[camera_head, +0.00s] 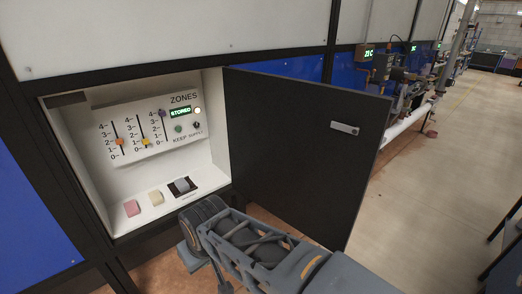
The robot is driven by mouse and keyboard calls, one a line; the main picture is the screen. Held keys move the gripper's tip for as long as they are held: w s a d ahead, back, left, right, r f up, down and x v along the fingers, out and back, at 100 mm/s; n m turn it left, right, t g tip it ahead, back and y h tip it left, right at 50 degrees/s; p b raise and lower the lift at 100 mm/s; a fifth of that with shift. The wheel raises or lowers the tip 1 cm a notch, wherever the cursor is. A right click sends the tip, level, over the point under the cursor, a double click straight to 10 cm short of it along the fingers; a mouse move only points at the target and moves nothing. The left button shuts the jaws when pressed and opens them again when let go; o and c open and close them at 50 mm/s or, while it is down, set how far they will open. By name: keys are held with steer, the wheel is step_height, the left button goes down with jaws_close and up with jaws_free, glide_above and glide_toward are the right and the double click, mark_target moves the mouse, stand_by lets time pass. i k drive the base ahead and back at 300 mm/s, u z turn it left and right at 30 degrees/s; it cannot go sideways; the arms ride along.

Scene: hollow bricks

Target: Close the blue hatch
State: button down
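The hatch (300,150) stands open, swung out to the right of a white recessed compartment (75,125). The face turned to me is black, with a small silver plate (345,128) near its upper free edge; no blue shows on this face. My gripper (206,268) is low in front of the compartment, left of the hatch's lower part. My wrist and arm cover part of the hatch's bottom edge. The fingers are partly hidden, and I cannot tell how far apart they are.
Inside the compartment are a ZONES panel (150,125) with three sliders and a lit STORED display (181,112), a pink block (132,208), a cream block (156,197) and a dark-based switch (183,186). Benches with equipment (400,90) line the wall beyond. Open floor (430,185) lies right.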

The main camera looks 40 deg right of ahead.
mark_target(286, 157)
steer(key=u, duration=2.65)
steer(key=k, duration=2.95)
steer(key=z, duration=1.8)
steer(key=i, duration=0.55)
steer(key=z, duration=0.75)
steer(key=k, duration=0.4)
steer(key=u, duration=1.35)
